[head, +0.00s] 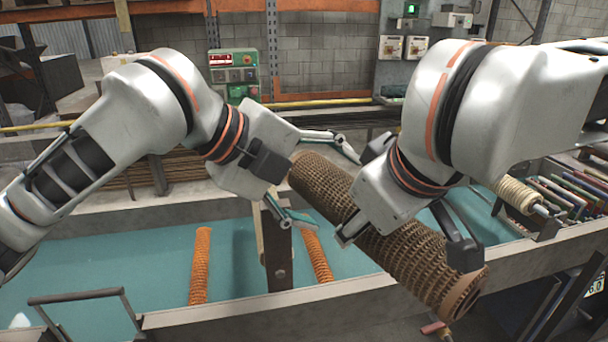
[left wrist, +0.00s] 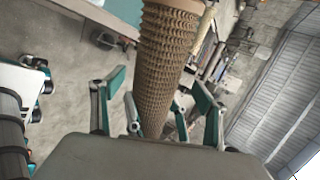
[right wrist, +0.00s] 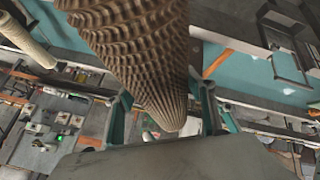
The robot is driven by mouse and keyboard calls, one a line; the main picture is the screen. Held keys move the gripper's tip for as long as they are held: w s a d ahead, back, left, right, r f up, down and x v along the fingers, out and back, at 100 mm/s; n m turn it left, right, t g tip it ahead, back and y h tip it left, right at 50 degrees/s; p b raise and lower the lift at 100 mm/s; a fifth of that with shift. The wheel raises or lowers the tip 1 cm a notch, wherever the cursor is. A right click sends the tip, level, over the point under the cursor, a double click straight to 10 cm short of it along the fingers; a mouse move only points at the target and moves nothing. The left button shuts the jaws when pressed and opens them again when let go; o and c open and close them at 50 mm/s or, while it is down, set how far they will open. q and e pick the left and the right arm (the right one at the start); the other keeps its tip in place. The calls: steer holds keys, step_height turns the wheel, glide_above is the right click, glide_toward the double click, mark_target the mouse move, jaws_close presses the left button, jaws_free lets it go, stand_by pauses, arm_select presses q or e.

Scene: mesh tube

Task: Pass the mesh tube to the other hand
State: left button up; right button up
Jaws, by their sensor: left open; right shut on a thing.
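The mesh tube (head: 405,255) is a thick brown, rusty cylinder of woven mesh, held tilted in the air with its right end lower in the head view. My right gripper (head: 405,242) is shut on its middle to right part. My left gripper (head: 322,185) is open, with its fingers on either side of the tube's upper left end. In the left wrist view the tube (left wrist: 165,50) runs between the spread fingers, with gaps beside it. In the right wrist view the tube (right wrist: 135,60) passes between the fingers; their contact is partly hidden.
Below is a teal-floored metal trough (head: 330,290) with thinner orange mesh tubes (head: 201,265) in it and an upright brown post (head: 277,255) near the left gripper. A pale wound roll (head: 515,194) and a rack of coloured strips (head: 570,195) are at the right.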

arm_select(q)
steer(key=shift+x, duration=1.65)
steer(key=c, duration=1.5)
steer(key=shift+r, duration=0.1)
steer(key=shift+c, duration=0.3)
arm_select(e)
steer(key=o, duration=1.9)
steer(key=shift+c, duration=0.2)
